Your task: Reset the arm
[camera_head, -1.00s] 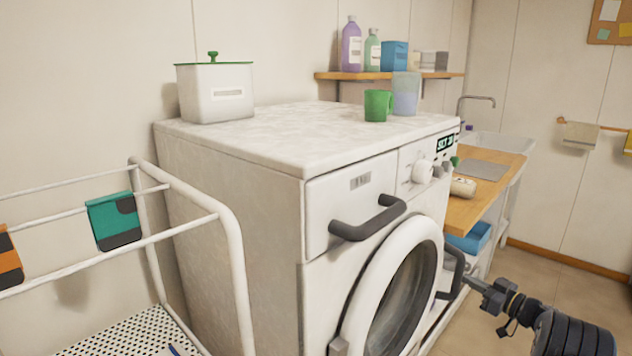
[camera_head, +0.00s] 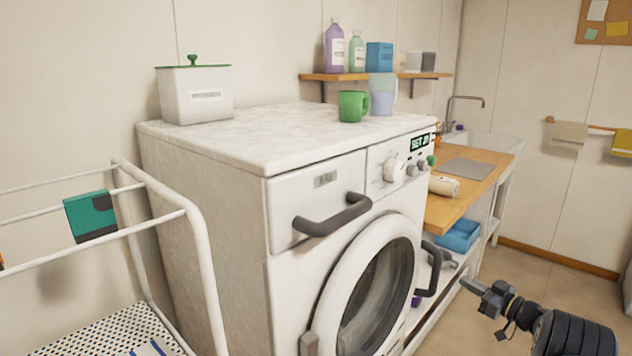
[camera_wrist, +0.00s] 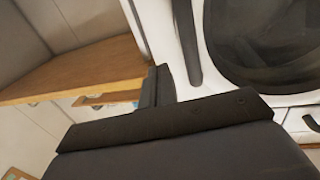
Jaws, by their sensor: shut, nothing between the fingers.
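My gripper (camera_head: 470,285) is at the lower right in the head view, in front of the washing machine and apart from it. Its jaws are shut and empty. In the wrist view the dark gripper (camera_wrist: 158,88) covers the lower middle. The white washing machine (camera_head: 215,200) stands in the middle with its round door (camera_head: 375,290) closed. The door handle (camera_head: 433,270) is just left of my gripper. It cannot be told from these views how far the gripper is from the handle.
A wooden counter (camera_head: 470,190) with a sink lies right of the machine. A white rack (camera_head: 190,215) stands at the left. A green mug (camera_head: 352,106) and a white lidded box (camera_head: 195,95) stand on the machine. Floor at the right is open.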

